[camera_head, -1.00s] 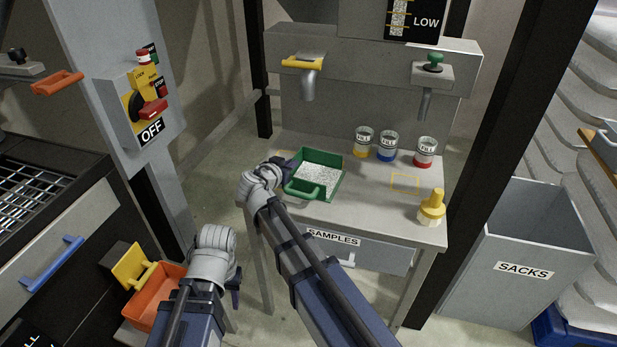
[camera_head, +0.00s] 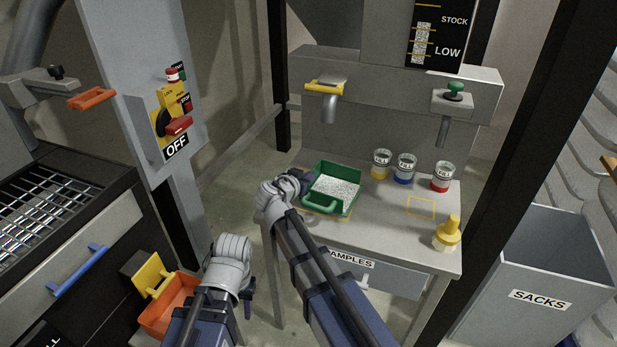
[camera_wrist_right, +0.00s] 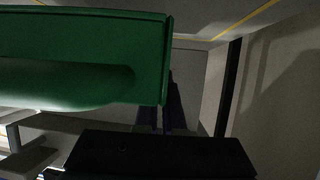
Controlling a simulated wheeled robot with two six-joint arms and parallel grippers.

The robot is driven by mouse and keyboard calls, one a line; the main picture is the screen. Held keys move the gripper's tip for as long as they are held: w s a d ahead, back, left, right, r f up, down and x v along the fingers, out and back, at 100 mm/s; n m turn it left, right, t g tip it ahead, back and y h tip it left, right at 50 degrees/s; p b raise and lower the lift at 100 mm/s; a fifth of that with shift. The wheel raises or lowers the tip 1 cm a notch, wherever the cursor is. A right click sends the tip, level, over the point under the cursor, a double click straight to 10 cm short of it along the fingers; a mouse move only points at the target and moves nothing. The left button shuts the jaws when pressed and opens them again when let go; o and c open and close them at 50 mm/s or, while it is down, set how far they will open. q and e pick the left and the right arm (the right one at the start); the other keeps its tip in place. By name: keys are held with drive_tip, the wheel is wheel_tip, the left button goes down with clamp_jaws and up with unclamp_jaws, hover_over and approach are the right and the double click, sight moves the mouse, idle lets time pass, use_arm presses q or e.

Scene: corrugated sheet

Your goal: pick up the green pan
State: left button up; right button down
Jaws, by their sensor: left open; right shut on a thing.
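The green pan (camera_head: 343,170) is at the left side of the grey sample table (camera_head: 400,240) and holds a pale speckled material. It looks level and slightly raised, with a yellow outline on the table showing below its front edge. My right gripper (camera_head: 303,181) is shut on the pan at its left side; the arm and wrist hide part of the grip. In the right wrist view the green pan (camera_wrist_right: 85,55) fills the upper left, close to the dark gripper body. My left gripper (camera_head: 247,300) is open and empty, low and left of the table.
Jars with yellow (camera_head: 381,165), blue (camera_head: 404,170) and red (camera_head: 442,177) bands stand right of the pan. A yellow-topped bottle (camera_head: 447,235) is near the right front corner. A yellow-handled spout (camera_head: 327,92) hangs above. An orange bin (camera_head: 170,303) is lower left.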

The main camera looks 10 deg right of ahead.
drive_tip(key=shift+r+p, duration=3.3)
drive_tip(key=shift+r, duration=0.35)
drive_tip(key=shift+s, duration=0.1)
